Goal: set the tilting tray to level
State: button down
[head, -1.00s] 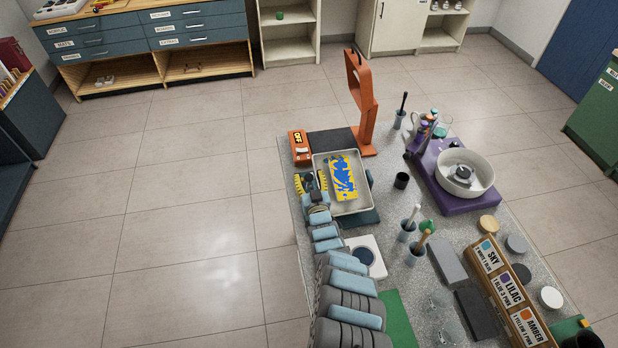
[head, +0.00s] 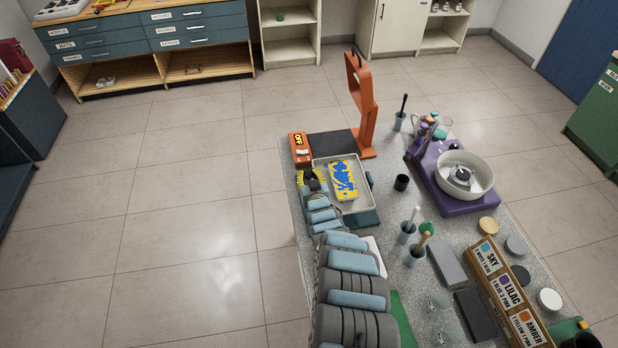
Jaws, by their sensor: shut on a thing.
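The tilting tray (head: 352,208) is a pale, shallow rectangular pan on a dark teal base, left of the middle of the table. A yellow slab with blue patches (head: 343,181) lies in it. My gripper (head: 311,182) is at the tray's left side, beside a yellow-and-black striped part (head: 319,174). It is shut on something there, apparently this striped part. The fingertips and exact contact are too small and partly hidden by my wrist. The tray's exact tilt is hard to judge from above.
An orange box marked OFF (head: 299,148), a black plate (head: 332,144) and an orange upright frame (head: 366,115) stand just behind the tray. My arm covers the table's left front.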

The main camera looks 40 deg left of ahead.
jog(key=shift+w+a+r+g+h+b, duration=0.2)
jog(key=shift+w+a+g+h+b, duration=0.15)
jog(key=shift+a+g+h, duration=0.1)
jog(key=c, duration=0.8)
grip_release()
jog(key=shift+s, duration=0.1)
